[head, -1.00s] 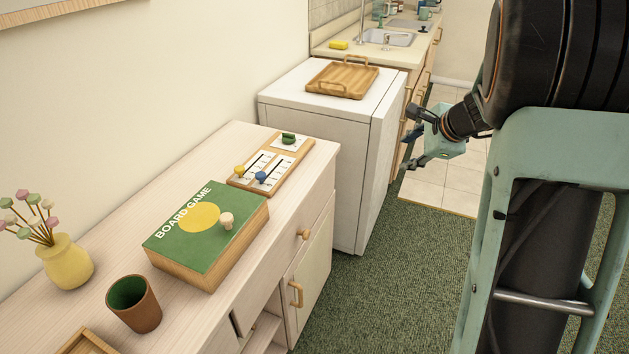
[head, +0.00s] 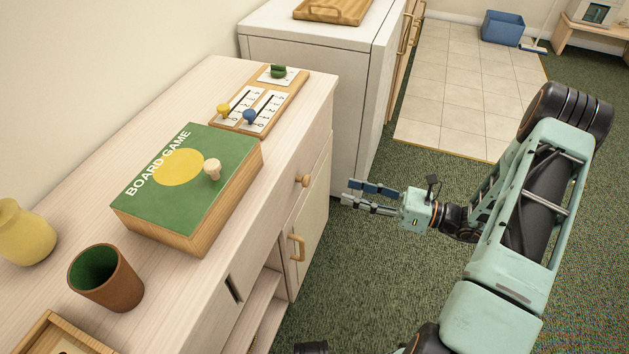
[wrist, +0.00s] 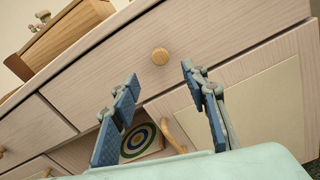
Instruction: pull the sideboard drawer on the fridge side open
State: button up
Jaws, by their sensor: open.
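The sideboard (head: 160,101) is pale wood and stands along the wall at left. Its drawer on the fridge side (head: 317,160) is shut, with a round wooden knob (head: 303,181) on its front. In the wrist view the knob (wrist: 160,56) shows above and between the fingers, on the drawer front (wrist: 215,35). My gripper (head: 347,194) is open and empty, in front of the drawer and to the right of the knob, apart from it. In the wrist view my gripper (wrist: 160,83) has its two blue-padded fingers spread, pointing towards the drawer front.
Below the drawer is a cupboard door with a bar handle (head: 296,247). A board game box (head: 190,190), a slider board (head: 262,98), a brown cup (head: 106,278) and a yellow vase (head: 24,233) stand on top. The white fridge (head: 315,65) stands beyond. Green carpet (head: 385,270) is clear.

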aim_at(309, 180)
jog(key=b+x, duration=0.1)
jog(key=x, duration=0.9)
jog(key=shift+a, duration=0.25)
grip_shut()
